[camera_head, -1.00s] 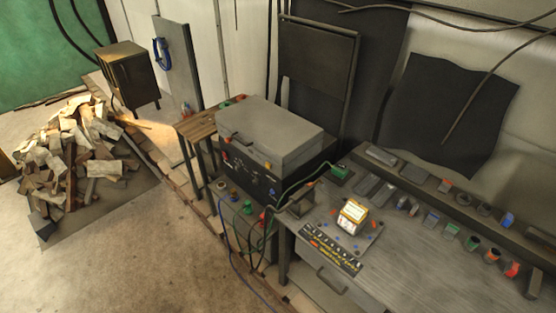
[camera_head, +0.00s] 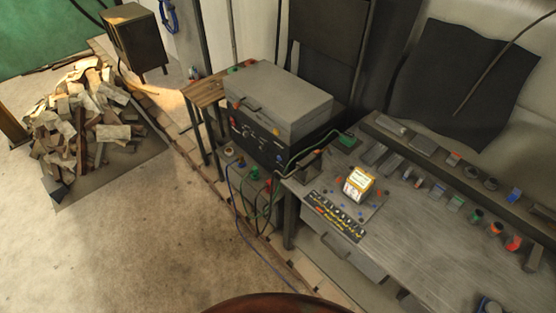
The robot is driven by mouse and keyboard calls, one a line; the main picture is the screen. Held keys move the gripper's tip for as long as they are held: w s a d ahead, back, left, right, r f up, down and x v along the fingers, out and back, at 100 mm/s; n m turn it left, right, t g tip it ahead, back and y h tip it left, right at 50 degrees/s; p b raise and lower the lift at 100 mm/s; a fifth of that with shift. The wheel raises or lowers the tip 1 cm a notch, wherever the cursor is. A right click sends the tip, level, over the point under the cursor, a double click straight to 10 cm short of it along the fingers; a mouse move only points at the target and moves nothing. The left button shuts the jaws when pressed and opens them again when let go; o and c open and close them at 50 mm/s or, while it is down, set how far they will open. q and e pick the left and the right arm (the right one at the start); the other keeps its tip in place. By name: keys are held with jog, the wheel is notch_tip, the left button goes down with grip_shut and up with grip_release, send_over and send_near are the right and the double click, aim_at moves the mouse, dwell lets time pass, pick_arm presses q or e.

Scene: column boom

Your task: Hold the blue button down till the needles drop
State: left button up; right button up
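A small lit meter box (camera_head: 358,184), white and yellow, stands on a panel on the grey workbench (camera_head: 425,235). Its needles are too small to make out. Small blue and red spots lie on the panel around the box. One blue spot (camera_head: 361,218) is at its front edge, but I cannot tell which is the blue button or whether it is pressed. A dark label strip (camera_head: 337,215) with coloured marks lies in front of the box. Neither of my grippers can be made out in view.
A grey-lidded case (camera_head: 280,98) sits on a black unit left of the bench, with cables hanging down. Several small coloured parts line the bench's back. A wood pile (camera_head: 85,125) and a dark cabinet (camera_head: 135,42) stand far left. The floor (camera_head: 165,240) in front is clear.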

pick_arm(q)
grip_shut()
dwell(1.4)
